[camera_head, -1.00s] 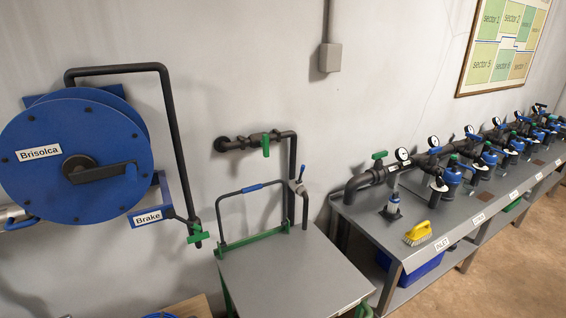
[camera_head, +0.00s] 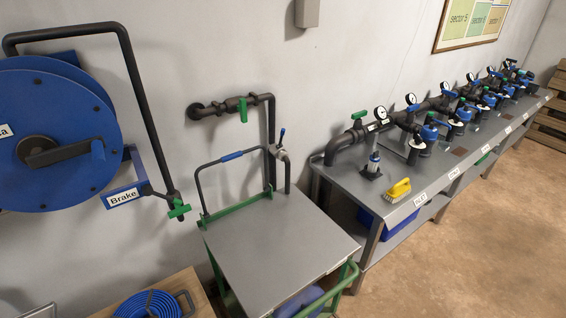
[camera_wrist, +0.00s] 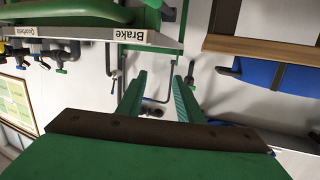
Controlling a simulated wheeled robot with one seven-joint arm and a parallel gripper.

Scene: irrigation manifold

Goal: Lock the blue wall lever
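A small lever with a blue handle (camera_head: 282,134) stands roughly upright on a grey valve at the lower run of the wall pipe (camera_head: 271,120), just behind the cart, in the head view. Wall and thin dark pipes show beyond the fingers. I cannot tell the blue lever there for certain.
A grey-topped cart (camera_head: 275,240) with a green frame stands before the wall pipe. The blue hose reel (camera_head: 60,135) is at left, with a coiled blue hose (camera_head: 148,304) below. A manifold bench (camera_head: 350,184) runs along the right. Brown floor (camera_head: 470,240) is clear at the right.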

